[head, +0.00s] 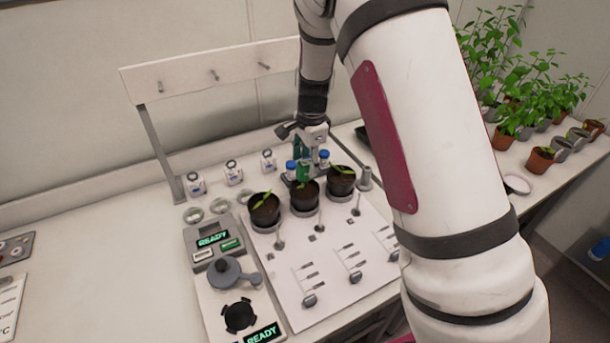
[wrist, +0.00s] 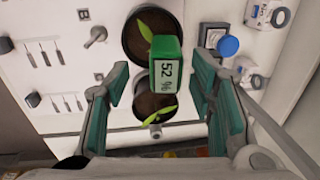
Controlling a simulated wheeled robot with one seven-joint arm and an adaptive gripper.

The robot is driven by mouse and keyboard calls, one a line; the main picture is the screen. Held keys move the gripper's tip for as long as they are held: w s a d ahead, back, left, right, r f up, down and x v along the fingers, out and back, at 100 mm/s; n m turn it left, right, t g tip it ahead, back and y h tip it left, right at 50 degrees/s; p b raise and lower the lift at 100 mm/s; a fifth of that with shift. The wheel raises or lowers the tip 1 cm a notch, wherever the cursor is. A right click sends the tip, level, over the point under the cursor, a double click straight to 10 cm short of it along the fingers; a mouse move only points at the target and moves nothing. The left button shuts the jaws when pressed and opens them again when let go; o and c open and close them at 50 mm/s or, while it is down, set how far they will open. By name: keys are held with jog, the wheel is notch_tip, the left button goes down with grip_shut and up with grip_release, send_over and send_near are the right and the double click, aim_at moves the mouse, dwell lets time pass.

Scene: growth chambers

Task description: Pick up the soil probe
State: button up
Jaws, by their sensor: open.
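The soil probe (wrist: 166,77) appears to be the green block with a white display reading 52 %. In the wrist view it stands between my gripper's fingers, over or in front of the dark plant pots. In the head view the green probe (head: 304,171) shows just behind the middle pot (head: 304,197). My gripper (wrist: 160,68) is open, with one teal-padded finger on each side of the probe and a visible gap to each. In the head view my gripper (head: 306,152) points down behind the pots. The probe's lower end is hidden.
Three potted seedlings stand in a row, one being the left pot (head: 264,212). A white sheet (head: 330,245) with small tools lies in front. Two READY devices (head: 213,240) are at left.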

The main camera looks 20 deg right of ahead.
aim_at(305, 172)
jog(key=shift+w+a+f+p, duration=0.1)
jog(key=shift+w+f+p, duration=0.1)
jog(key=shift+f, duration=0.7)
jog(key=shift+w+d+f+p, duration=0.1)
jog(key=shift+w+f+p, duration=0.15)
jog(key=shift+f, duration=0.6)
jog(key=shift+w+a+f+p, duration=0.1)
jog(key=shift+w+f+p, duration=0.1)
jog(key=shift+f, duration=0.7)
jog(key=shift+c, duration=0.2)
grip_shut()
